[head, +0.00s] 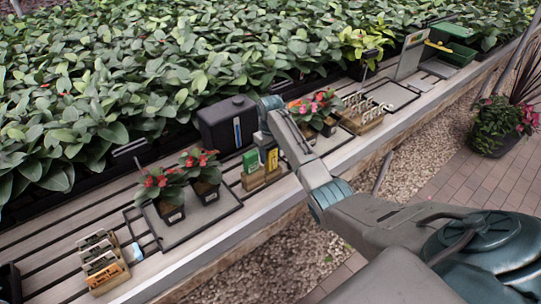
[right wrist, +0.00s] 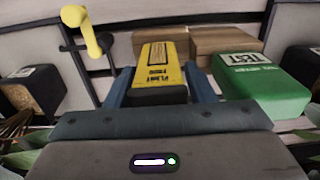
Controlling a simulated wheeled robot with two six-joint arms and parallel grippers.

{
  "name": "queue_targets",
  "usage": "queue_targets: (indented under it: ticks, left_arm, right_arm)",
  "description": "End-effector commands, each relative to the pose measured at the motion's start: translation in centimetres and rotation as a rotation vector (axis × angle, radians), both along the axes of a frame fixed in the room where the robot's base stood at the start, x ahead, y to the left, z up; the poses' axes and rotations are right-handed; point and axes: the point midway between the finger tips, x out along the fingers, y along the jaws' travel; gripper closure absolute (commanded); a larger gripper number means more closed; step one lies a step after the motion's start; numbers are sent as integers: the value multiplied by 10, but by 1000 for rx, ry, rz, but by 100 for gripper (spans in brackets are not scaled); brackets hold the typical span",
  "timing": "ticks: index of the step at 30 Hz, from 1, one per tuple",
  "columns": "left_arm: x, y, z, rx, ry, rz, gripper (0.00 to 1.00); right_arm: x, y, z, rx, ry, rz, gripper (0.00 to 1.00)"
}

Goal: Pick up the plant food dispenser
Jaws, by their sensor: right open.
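The plant food dispenser is a small yellow box with dark lettering, standing beside a green box on the bench in the head view (head: 271,159). The dispenser also shows in the right wrist view (right wrist: 158,66), upper middle. My right gripper (right wrist: 160,88) is open, with one blue finger on each side of the dispenser's near end. I cannot tell whether either finger touches it. In the head view my right gripper (head: 263,138) points down just above the dispenser, and its fingertips are hard to make out. My left gripper is not in view.
The green lettered box (right wrist: 262,88) is close to the right finger. Wooden blocks (right wrist: 222,42) lie beyond. A black jug (head: 228,124) stands behind the boxes. Red-flowered pots (head: 205,182) stand to the left, and more pots (head: 318,108) to the right. Dense foliage lines the back.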

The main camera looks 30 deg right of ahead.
Motion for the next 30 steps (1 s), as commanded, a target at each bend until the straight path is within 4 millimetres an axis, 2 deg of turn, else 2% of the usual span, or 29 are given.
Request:
queue_targets:
  ticks: [4, 11, 12, 17, 18, 26, 30]
  left_arm:
    - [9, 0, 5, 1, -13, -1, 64]
    - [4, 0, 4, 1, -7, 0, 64]
    - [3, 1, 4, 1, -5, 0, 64]
    - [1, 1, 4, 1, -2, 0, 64]
    - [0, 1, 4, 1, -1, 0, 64]
    - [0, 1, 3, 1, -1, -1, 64]
    - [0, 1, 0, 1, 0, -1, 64]
  right_arm:
    - [-1, 0, -15, 0, 2, 0, 51]
    - [0, 0, -18, -1, -1, 0, 51]
    - [0, 0, -18, -1, -1, 0, 53]
    - [0, 0, -17, -1, -1, 0, 84]
    - [0, -1, -17, -2, -1, 0, 87]
    - [0, -1, -16, -2, -2, 0, 87]
    - [0, -1, -9, -2, -3, 0, 89]
